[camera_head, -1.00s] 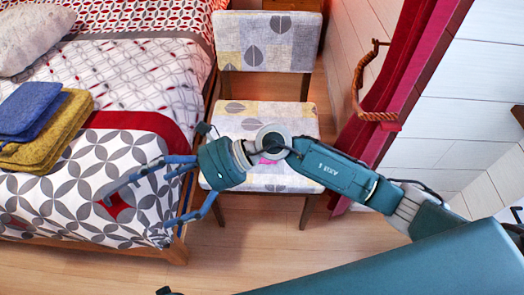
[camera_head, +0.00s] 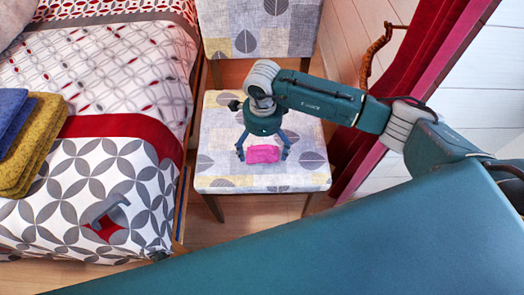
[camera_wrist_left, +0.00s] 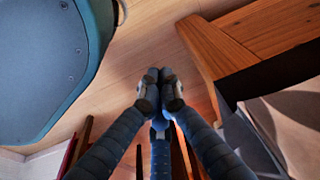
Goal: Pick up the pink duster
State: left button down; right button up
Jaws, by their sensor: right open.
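The pink duster (camera_head: 262,154) lies on the chair seat (camera_head: 220,172) in the head view. My right gripper (camera_head: 263,151) is over the seat, pointing down, with its blue fingers spread on the left and right sides of the duster. It is open and not closed on anything. The gripper's body hides part of the seat behind the duster. Whether the fingers touch the seat cannot be told.
The bed (camera_head: 120,75) is left of the chair, with folded yellow (camera_head: 38,140) and blue towels (camera_head: 10,112) on it. A grey hooked shape (camera_head: 105,207) lies on the bedspread. A red curtain (camera_head: 400,80) and rope loop (camera_head: 375,55) are at the right. A wooden frame (camera_wrist_left: 235,50) is near my left gripper.

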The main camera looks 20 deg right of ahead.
aim_at(263, 157)
jog(key=f, duration=0.5)
jog(key=shift+w+f+b, duration=0.35)
pick_arm(q)
jog(key=shift+w+a+r, duration=0.1)
jog(key=shift+w+r, duration=0.25)
jog(key=shift+r, duration=0.25)
jog(key=shift+w+r, duration=0.35)
jog(key=shift+r, duration=0.2)
pick_arm(e)
jog(key=c, duration=1.3)
